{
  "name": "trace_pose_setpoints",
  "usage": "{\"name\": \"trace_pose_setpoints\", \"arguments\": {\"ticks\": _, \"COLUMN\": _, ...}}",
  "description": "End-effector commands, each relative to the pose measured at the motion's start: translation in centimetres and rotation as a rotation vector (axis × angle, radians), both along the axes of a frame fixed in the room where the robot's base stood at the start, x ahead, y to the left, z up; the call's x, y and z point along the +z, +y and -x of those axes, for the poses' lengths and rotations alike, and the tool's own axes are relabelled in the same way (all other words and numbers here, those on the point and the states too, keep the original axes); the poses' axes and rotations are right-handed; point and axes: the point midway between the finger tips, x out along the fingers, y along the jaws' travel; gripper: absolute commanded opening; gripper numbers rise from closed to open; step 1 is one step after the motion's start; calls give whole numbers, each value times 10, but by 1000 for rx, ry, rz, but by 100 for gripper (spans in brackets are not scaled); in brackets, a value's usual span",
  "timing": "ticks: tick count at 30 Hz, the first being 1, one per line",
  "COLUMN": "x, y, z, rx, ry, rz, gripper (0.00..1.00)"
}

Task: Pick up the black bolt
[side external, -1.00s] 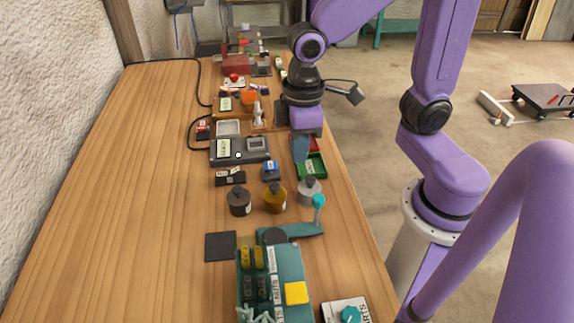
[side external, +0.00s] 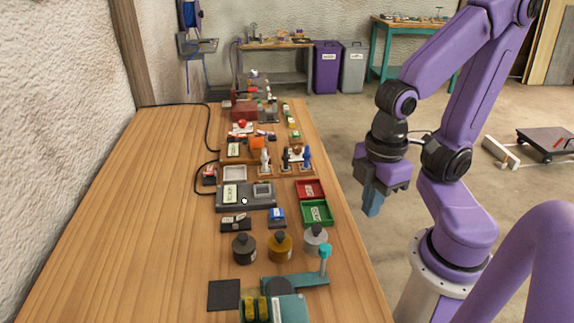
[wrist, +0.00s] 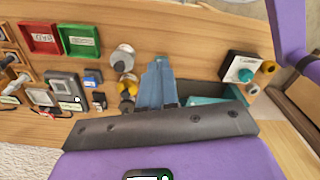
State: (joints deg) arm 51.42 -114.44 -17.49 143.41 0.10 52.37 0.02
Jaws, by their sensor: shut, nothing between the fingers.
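A dark upright piece (side external: 285,160), which looks like the black bolt, stands in a wooden rack in the side view, between a white piece (side external: 265,161) and a blue piece (side external: 306,158). It is small there, so its shape is not clear. My gripper (side external: 372,203) is right of the rack, beyond the table's right edge, with its blue fingers pointing down. In the wrist view the gripper's fingers (wrist: 158,82) are together and empty. Part of the rack shows at that view's left edge, where I cannot pick out the black bolt for sure.
A red tray (side external: 310,190) and a green tray (side external: 317,213) lie in front of the rack. A grey scale-like device (side external: 246,197) is left of them. Black, yellow and grey weights (side external: 280,247) stand nearer, by a teal-topped post (side external: 325,260). The table's left side is clear.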

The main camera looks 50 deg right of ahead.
Motion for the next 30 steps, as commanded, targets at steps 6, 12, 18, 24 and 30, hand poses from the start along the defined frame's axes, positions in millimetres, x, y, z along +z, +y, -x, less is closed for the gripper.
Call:
{"name": "trace_pose_setpoints", "arguments": {"ticks": 6, "x": 0, "y": 0, "z": 0, "rx": 0, "ry": 0, "rz": 0, "gripper": 0}}
{"name": "trace_pose_setpoints", "arguments": {"ticks": 12, "x": 0, "y": 0, "z": 0, "rx": -1, "ry": 0, "rz": 0, "gripper": 0}}
{"name": "trace_pose_setpoints", "arguments": {"ticks": 18, "x": 0, "y": 0, "z": 0, "rx": -1, "ry": 0, "rz": 0, "gripper": 58}}
{"name": "trace_pose_setpoints", "arguments": {"ticks": 24, "x": 0, "y": 0, "z": 0, "rx": -1, "ry": 0, "rz": 0, "gripper": 58}}
{"name": "trace_pose_setpoints", "arguments": {"ticks": 30, "x": 2, "y": 4, "z": -9, "rx": -55, "ry": 1, "rz": 1, "gripper": 58}}
